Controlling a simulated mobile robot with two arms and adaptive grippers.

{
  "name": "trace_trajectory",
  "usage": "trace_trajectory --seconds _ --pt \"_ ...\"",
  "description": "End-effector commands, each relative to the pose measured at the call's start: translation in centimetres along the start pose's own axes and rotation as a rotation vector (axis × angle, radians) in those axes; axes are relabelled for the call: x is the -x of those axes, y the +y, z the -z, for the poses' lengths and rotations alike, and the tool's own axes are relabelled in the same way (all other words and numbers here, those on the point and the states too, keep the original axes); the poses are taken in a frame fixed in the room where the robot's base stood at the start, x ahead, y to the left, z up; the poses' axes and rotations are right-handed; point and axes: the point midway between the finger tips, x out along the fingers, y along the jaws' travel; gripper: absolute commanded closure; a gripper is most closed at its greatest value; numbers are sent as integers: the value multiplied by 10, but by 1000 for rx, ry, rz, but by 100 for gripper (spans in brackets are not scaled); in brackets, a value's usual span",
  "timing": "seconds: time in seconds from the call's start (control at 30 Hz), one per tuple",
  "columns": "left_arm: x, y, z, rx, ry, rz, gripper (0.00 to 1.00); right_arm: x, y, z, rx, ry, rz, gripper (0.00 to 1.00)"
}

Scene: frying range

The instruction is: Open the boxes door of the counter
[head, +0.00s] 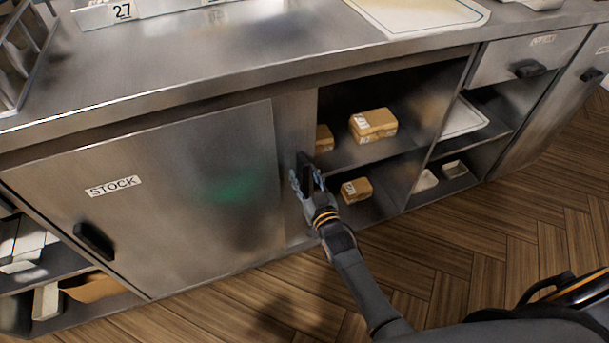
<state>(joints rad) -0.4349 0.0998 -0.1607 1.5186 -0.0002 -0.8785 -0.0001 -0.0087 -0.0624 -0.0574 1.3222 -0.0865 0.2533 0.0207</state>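My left gripper is out of view.
The STOCK door has a black handle (94,241) at its left. A drawer (525,58) and more open shelves are at the right. A wire rack (22,50) stands on the counter top at left. The wooden floor (450,255) in front is clear.

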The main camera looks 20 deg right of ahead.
Motion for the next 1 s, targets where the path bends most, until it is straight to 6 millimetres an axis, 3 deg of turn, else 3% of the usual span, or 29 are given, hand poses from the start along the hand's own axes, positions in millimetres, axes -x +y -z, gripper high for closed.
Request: trace_trajectory --seconds 0.27,0.7,1.0 --pt "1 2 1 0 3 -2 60 11 0 -1 0 -1 0 57" --pt "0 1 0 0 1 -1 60 97 0 -1 0 -3 0 57" --pt "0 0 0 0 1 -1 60 120 0 0 0 0 0 57"
